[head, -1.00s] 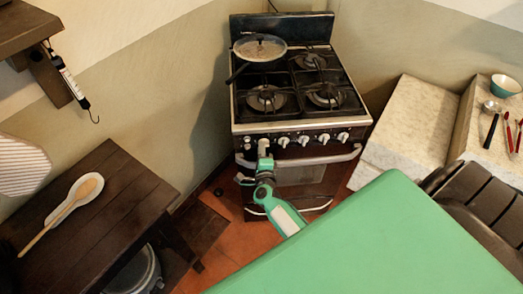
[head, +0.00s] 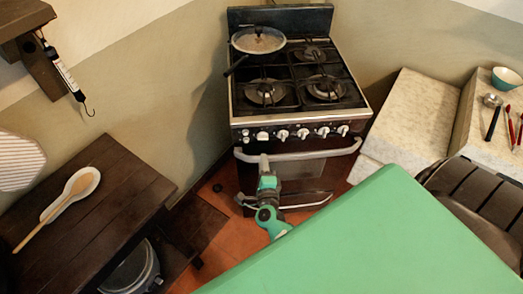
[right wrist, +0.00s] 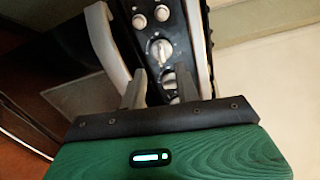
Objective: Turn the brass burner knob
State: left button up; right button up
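The stove (head: 302,143) has a row of pale knobs along its front panel. None stands out clearly as brass. The leftmost knob (head: 262,135) is in plain view in the head view, just above my right gripper (head: 264,162), which is by the oven handle. In the right wrist view my right gripper (right wrist: 159,88) is open, its two grey fingers apart. A silvery knob with a raised grip (right wrist: 161,50) lies beyond the fingertips. Another knob (right wrist: 168,79) shows between the fingers, partly hidden. I see no contact with a knob. My left gripper is not in view.
The oven handle (head: 310,153) runs across the front below the knobs; it also shows in the right wrist view (right wrist: 104,45). A lidded pan (head: 258,40) sits on the back left burner. A dark wooden table (head: 95,215) stands at left, and pale counters (head: 415,118) at right.

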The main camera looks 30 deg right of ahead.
jog(key=v, duration=0.4)
jog(key=shift+s+a+b, duration=0.15)
jog(key=shift+s+b, duration=0.15)
jog(key=shift+b, duration=0.1)
grip_shut()
dwell(1.5)
